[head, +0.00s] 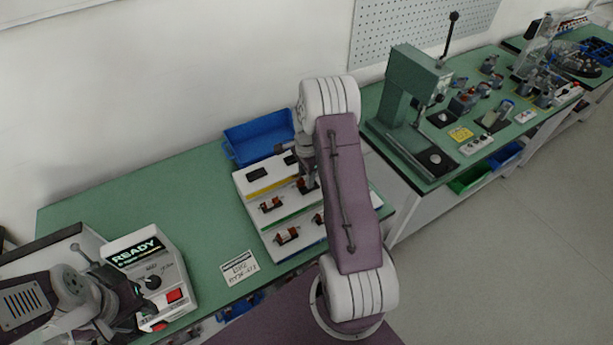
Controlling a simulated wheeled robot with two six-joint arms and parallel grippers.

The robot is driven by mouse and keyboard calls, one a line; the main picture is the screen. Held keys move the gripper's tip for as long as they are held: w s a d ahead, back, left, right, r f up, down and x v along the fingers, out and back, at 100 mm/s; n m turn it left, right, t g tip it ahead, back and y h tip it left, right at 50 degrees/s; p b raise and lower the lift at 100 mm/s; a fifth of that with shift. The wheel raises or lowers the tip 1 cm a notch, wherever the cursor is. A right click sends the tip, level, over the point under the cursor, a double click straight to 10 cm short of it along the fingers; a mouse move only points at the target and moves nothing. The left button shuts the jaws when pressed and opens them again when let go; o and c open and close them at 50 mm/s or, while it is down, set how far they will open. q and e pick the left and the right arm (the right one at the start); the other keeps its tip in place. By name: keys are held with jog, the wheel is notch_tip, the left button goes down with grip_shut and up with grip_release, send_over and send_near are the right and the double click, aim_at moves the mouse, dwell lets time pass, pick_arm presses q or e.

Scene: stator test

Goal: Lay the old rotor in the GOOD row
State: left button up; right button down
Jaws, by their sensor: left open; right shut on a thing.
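A white stepped rack (243,184) with a yellow strip and a green strip stands on the green bench. Small copper-and-dark rotors lie in it: one rotor (270,204) above the green strip, one rotor (287,235) below it, and another partly hidden by my arm. My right gripper (308,186) points down over the rack, shut on a small rotor at the rack's upper right; my arm link hides part of this. I cannot read the row labels. My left gripper (135,299) is open, at the lower left in front of the tester.
A grey tester (146,262) reading READY stands at the left. A blue bin (258,139) sits behind the rack. A paper label (239,268) lies in front of the rack. A green press (410,90) stands on the bench at right. The bench behind the tester is clear.

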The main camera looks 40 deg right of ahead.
jog(key=shift+f, duration=0.1)
jog(key=shift+f+b, duration=0.7)
jog(key=shift+f, duration=0.25)
jog(key=shift+f, duration=0.2)
dwell(0.4)
jog(key=c, duration=0.9)
grip_release()
notch_tip(320, 180, up, 9)
jog(key=shift+r+b, duration=0.1)
jog(key=shift+b, duration=0.55)
